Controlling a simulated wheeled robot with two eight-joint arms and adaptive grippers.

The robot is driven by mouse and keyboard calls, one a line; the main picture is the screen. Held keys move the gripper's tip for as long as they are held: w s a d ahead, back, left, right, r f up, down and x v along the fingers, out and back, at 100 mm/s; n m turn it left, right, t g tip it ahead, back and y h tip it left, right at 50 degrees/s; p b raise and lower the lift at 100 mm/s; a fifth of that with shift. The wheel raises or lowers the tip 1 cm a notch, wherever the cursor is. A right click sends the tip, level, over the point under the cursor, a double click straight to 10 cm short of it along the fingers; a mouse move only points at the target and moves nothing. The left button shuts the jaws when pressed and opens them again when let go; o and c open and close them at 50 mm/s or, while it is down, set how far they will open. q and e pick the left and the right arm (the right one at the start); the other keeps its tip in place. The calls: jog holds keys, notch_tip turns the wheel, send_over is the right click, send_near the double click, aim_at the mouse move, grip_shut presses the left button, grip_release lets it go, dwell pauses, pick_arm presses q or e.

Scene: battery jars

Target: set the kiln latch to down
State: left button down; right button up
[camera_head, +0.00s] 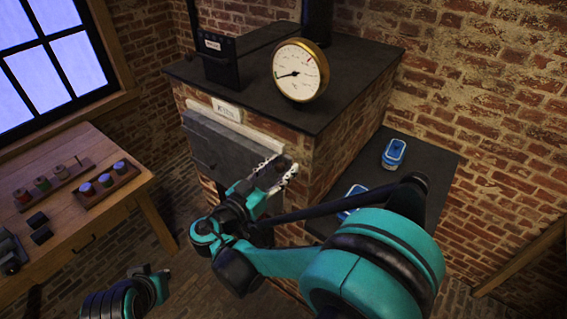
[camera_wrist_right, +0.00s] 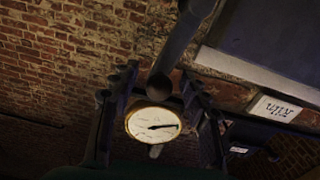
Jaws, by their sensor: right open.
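The brick kiln (camera_head: 345,130) has a dark metal door (camera_head: 215,147) on its front. A dark bar, which looks like the kiln latch (camera_wrist_right: 180,45), shows in the right wrist view, its rounded end between the fingers of my right gripper (camera_wrist_right: 160,105). The fingers stand apart on both sides of it; I cannot tell whether either touches it. In the head view my right gripper (camera_head: 275,172) is at the door's right edge and hides most of the latch, so its setting is unclear. Part of my left arm shows at the bottom left; its gripper's jaws are unclear.
A round brass-rimmed gauge (camera_head: 300,70) and a dark box (camera_head: 220,62) stand on the kiln top. A dark side shelf (camera_head: 430,160) holds blue-and-white items (camera_head: 394,152). A wooden table (camera_head: 125,165) at left holds racks of small jars (camera_head: 105,180).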

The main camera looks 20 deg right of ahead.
jog(key=shift+s+a, duration=0.15)
grip_shut()
jog(key=shift+r, duration=0.1)
jog(key=w+a+f+n+b, duration=0.1)
jog(key=w+a+n+b, duration=0.1)
jog(key=n, duration=0.3)
jog(key=w+a+f+n+b, duration=0.1)
jog(key=w+f+n, duration=0.1)
jog(key=w+n, duration=0.1)
jog(key=w+a+f+n+b, duration=0.1)
jog(key=w+a+n+b, duration=0.1)
jog(key=n, duration=0.4)
jog(key=shift+w+a+f+n+b, duration=0.2)
jog(key=shift+a+f+n+b, duration=0.1)
jog(key=shift+f+b, duration=0.1)
jog(key=shift+w+a+f+n+b, duration=0.15)
jog(key=shift+f+n+b, duration=0.15)
jog(key=shift+f+n, duration=0.25)
jog(key=shift+w+a+f+n+b, duration=0.1)
jog(key=shift+f+n+b, duration=0.2)
jog(key=shift+n, duration=0.35)
jog(key=shift+w+f+n+b, duration=0.1)
jog(key=shift+f+n+b, duration=0.5)
jog(key=shift+f+n, duration=0.65)
jog(key=shift+r+n, duration=0.2)
jog(key=shift+n, duration=0.15)
